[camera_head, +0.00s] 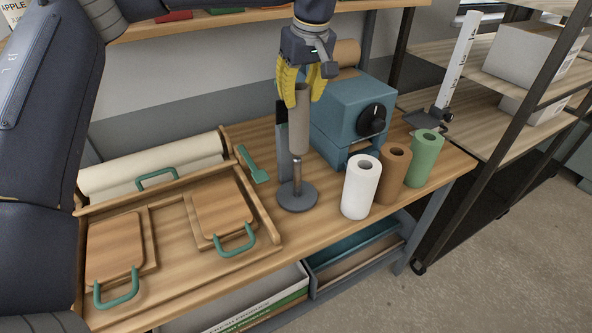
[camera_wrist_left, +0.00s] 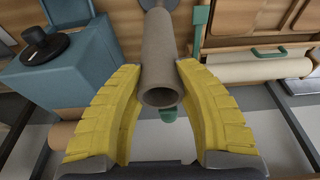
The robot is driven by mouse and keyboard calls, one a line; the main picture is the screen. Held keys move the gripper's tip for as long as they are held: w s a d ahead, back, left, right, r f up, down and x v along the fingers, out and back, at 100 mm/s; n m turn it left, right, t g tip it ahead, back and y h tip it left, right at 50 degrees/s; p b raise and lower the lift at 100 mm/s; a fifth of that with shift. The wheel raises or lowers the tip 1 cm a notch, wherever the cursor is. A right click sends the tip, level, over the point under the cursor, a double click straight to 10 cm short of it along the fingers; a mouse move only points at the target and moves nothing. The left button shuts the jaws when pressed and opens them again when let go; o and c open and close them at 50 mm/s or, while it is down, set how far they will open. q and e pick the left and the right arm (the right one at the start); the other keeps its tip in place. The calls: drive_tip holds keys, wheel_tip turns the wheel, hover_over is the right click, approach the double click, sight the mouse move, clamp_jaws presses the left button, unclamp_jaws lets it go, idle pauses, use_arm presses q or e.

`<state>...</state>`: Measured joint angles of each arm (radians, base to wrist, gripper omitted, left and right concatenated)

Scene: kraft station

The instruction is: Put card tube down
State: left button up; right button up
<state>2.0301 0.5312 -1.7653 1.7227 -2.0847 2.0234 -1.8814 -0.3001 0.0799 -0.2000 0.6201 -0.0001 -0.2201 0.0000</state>
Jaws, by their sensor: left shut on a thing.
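The card tube (camera_head: 299,128) is a brown-grey hollow cylinder, held roughly upright. My left gripper (camera_head: 301,92) has its yellow fingers shut on the tube's upper end. In the left wrist view the tube (camera_wrist_left: 166,55) lies between the two fingers (camera_wrist_left: 160,75), its open near end facing the camera. Below the tube is a grey round stand (camera_head: 297,197) with a thin upright rod. The rod shows between the tube's lower end and the base; I cannot tell whether its top is inside the tube. My right gripper is not in view.
White (camera_head: 361,188), brown (camera_head: 393,168) and green (camera_head: 426,158) rolls stand to the right of the stand. A blue machine (camera_head: 351,112) with a black knob is behind. A wooden tray (camera_head: 175,262) with green-handled boards and a teal tool (camera_head: 252,165) are left.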

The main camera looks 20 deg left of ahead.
use_arm(q)
drive_tip(key=s+d+r, duration=0.2)
drive_tip(key=s+d, duration=0.1)
drive_tip(key=s, duration=1.2)
wheel_tip(320, 180, down, 20)
drive_tip(key=shift+r, duration=0.2)
drive_tip(key=shift+f, duration=0.15)
drive_tip(key=o, duration=0.9)
drive_tip(key=shift+c, duration=0.2)
drive_tip(key=v, duration=1.2)
drive_tip(key=shift+s, duration=0.15)
drive_tip(key=shift+d, duration=0.1)
